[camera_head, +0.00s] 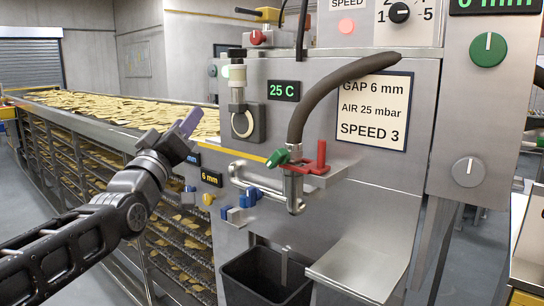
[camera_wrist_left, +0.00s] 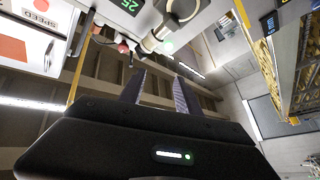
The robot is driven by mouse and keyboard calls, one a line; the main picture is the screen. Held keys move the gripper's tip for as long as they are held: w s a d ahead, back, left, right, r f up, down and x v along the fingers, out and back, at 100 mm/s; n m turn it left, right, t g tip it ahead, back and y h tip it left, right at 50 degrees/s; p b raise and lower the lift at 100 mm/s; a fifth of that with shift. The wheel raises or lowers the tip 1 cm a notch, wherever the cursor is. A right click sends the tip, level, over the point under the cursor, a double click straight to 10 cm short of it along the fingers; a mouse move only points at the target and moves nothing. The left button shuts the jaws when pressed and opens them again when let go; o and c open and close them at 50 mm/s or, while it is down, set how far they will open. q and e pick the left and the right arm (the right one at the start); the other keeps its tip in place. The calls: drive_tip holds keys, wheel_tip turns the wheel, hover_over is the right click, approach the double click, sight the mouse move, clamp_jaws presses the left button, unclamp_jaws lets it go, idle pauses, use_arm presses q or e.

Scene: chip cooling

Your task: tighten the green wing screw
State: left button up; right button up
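The green wing screw (camera_head: 278,157) sits at the left of the hose fitting on the steel machine front, beside a red clamp (camera_head: 318,160) under the thick hose (camera_head: 335,88). How tight it is cannot be told. My left gripper (camera_head: 190,121) is up and to the left of the screw, clearly apart from it, in front of the conveyor's edge. In the left wrist view my left gripper's two fingers (camera_wrist_left: 161,82) stand apart with nothing between them. The green screw cannot be made out in that view. My right gripper is not in view.
A bent steel pipe (camera_head: 250,188) and blue knobs (camera_head: 247,197) lie below and left of the screw. A round gauge fitting (camera_head: 242,123) stands between my left gripper and the hose. A black bin (camera_head: 262,275) and steel shelf (camera_head: 363,263) are below. The conveyor (camera_head: 90,110) carries chips.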

use_arm(q)
wheel_tip(320, 180, down, 5)
drive_tip(key=n+g+y, duration=0.1)
drive_tip(key=n+g, duration=0.2)
drive_tip(key=n, duration=0.4)
drive_tip(key=n+g+h, duration=0.4)
drive_tip(key=n+h, duration=0.4)
drive_tip(key=h, duration=0.1)
approach(275, 157)
drive_tip(key=w+d, duration=0.1)
drive_tip(key=shift+w+r+n, duration=0.1)
drive_tip(key=shift+r+n, duration=0.1)
drive_tip(key=shift+n, duration=0.1)
drive_tip(key=shift+w, duration=0.1)
drive_tip(key=p+x, duration=0.1)
drive_tip(key=x, duration=0.6)
drive_tip(key=shift+w+d+f+p, duration=0.15)
drive_tip(key=shift+w+d+p, duration=0.1)
drive_tip(key=shift+p, duration=0.15)
drive_tip(key=shift+a, duration=0.1)
clamp_jaws()
